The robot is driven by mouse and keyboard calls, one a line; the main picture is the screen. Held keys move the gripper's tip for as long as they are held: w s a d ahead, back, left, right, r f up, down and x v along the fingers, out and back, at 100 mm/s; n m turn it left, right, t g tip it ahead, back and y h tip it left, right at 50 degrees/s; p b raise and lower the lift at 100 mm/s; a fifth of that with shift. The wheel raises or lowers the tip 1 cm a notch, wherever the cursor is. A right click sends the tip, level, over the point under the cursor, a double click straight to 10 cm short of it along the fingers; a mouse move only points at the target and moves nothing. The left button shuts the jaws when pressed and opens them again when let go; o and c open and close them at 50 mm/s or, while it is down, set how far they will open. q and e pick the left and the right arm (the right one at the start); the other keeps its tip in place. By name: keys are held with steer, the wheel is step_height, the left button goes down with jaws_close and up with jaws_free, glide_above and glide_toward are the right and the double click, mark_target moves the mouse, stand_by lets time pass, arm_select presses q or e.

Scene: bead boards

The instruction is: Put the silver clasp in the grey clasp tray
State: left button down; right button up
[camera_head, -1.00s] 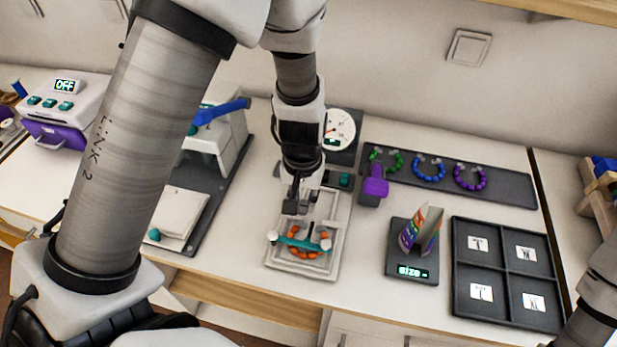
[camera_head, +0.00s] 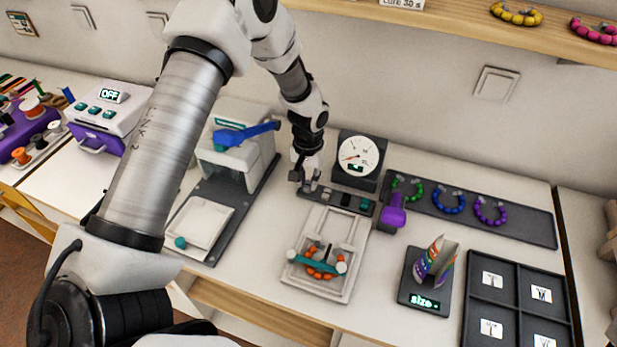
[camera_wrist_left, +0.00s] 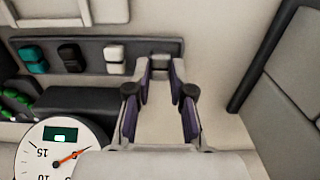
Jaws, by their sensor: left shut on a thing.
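My left gripper (camera_head: 303,182) is at the left end of the grey clasp tray (camera_head: 336,198), behind the bead board. In the left wrist view its fingers (camera_wrist_left: 162,78) are shut on the small silver clasp (camera_wrist_left: 160,63), at the empty-looking end of the tray (camera_wrist_left: 140,46). The tray also carries a teal clasp (camera_wrist_left: 33,59), a black clasp (camera_wrist_left: 69,56) and a white clasp (camera_wrist_left: 115,58) in a row. Whether the silver clasp touches the tray floor I cannot tell. My right gripper is out of view.
A white board (camera_head: 346,285) with an orange bead bracelet (camera_head: 321,271) and teal bar lies in front. A dial gauge (camera_head: 358,155) stands just behind the tray. A press with a blue lever (camera_head: 245,133) is to the left, and a purple-handled tool (camera_head: 393,214) to the right.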

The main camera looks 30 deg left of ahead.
mark_target(309, 184)
arm_select(q)
steer(key=shift+w+f, duration=0.1)
steer(key=shift+f, duration=0.35)
steer(key=c, duration=1)
jaws_free()
steer(key=shift+f, duration=0.15)
steer(key=shift+r, duration=0.65)
step_height(309, 184, up, 11)
steer(key=shift+r+b, duration=0.1)
steer(key=shift+b, duration=0.8)
